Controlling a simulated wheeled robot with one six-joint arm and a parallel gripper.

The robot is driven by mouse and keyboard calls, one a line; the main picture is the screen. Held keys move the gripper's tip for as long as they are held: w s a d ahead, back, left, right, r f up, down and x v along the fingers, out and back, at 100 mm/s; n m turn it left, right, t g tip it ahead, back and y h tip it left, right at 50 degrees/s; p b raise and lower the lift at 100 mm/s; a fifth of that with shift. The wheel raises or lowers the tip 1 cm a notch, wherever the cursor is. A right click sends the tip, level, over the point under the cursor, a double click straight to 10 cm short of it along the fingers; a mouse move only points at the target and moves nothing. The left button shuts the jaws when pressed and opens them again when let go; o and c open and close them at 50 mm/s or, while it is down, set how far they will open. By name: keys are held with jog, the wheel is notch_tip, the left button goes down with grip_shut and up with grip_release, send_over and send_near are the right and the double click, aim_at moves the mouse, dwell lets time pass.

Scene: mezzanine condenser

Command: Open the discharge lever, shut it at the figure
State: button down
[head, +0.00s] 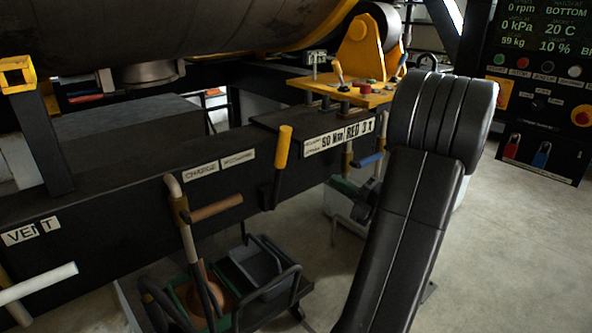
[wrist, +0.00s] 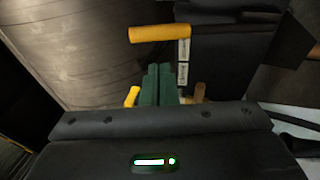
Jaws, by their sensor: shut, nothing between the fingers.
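My gripper shows in the wrist view with its green fingers (wrist: 158,84) together, holding nothing. A lever with a yellow grip (wrist: 160,33) lies beyond and above the fingertips there, apart from them. In the head view a yellow-gripped lever (head: 283,147) stands upright on the dark beam, right of labels that partly read CHARGE (head: 201,171). I cannot tell which lever is the discharge lever. The display panel (head: 545,30) reads 0 rpm, 0 kPa, 59 kg, 20 C, 10 % and BOTTOM. My gripper is outside the head view.
A brown-handled lever (head: 215,208) and a white handle (head: 38,283) stick out from the beam's front. A blue handle (head: 368,160) is close to my arm. Bins on a cart (head: 258,318) stand below. The large drum (head: 190,22) hangs above. Floor at the right is clear.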

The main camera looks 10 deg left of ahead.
jog(key=p, duration=0.2)
send_near(284, 141)
jog(key=w+a+f, duration=0.1)
jog(key=w+a, duration=0.3)
jog(key=a, duration=0.1)
jog(key=shift+w+a+f, duration=0.25)
jog(key=shift+f, duration=0.05)
jog(key=w+a+p, duration=0.1)
jog(key=p, duration=0.1)
jog(key=w+a+r+p, duration=0.1)
jog(key=p, duration=0.1)
jog(key=w+a+r+p, duration=0.1)
jog(key=a, duration=0.1)
jog(key=shift+w+a+r+p, duration=0.1)
jog(key=shift+w+p, duration=0.1)
jog(key=shift+p, duration=0.2)
jog(key=shift+r, duration=0.15)
